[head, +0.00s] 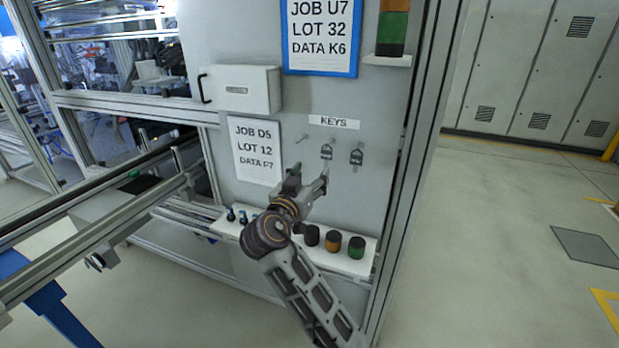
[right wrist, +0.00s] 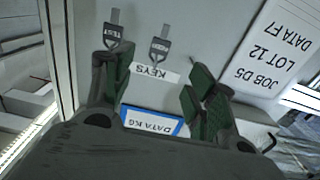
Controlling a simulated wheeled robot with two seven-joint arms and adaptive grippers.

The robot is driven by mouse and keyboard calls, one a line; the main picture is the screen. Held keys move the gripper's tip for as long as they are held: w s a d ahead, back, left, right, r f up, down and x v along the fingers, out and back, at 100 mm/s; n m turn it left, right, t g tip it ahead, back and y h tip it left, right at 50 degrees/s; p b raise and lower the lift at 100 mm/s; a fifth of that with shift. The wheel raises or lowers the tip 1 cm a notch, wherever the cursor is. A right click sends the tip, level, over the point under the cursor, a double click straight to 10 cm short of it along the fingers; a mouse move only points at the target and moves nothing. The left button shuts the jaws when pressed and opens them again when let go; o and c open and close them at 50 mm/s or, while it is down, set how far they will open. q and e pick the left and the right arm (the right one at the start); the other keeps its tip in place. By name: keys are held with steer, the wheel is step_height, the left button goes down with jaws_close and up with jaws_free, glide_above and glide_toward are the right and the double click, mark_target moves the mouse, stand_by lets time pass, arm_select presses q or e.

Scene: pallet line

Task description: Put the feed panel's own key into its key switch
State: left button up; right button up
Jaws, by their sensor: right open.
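Two keys with dark tags hang on hooks under the KEYS label (head: 334,122) on the grey panel. The left key (head: 326,152) and the right key (head: 357,157) are side by side; a third hook (head: 302,138) left of them is bare. In the right wrist view, which is upside down, they are the middle key (right wrist: 160,47) and the left key (right wrist: 111,33). Their tag lettering is too small to read surely. My right gripper (head: 308,181) is open and empty just below the keys, its fingers spread. I cannot make out a key switch. My left gripper is out of view.
A shelf (head: 366,270) below my right gripper carries several lamp modules and small blue-topped parts. A white box with a black handle (head: 240,90) juts out at upper left. A conveyor rail (head: 90,222) runs along the left. Open floor (head: 490,220) lies to the right.

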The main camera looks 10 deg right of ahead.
mark_target(326, 155)
steer(key=shift+w+d, duration=0.1)
steer(key=shift+w, duration=0.05)
stand_by(0.3)
steer(key=p+x, duration=0.2)
steer(key=x, duration=0.5)
steer(key=shift+w+d+r, duration=0.1)
steer(key=shift+w+d, duration=0.15)
steer(key=shift+w, duration=0.05)
steer(key=p+x, duration=0.1)
steer(key=x, duration=0.2)
steer(key=shift+w+d, duration=0.25)
steer(key=shift+w, duration=0.1)
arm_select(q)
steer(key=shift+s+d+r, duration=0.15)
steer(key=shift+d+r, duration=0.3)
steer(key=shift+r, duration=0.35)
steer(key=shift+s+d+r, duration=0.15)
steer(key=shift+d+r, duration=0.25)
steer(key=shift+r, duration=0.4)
arm_select(e)
steer(key=shift+x, duration=0.9)
steer(key=c, duration=1.1)
steer(key=o, duration=0.3)
steer(key=shift+c, duration=1.3)
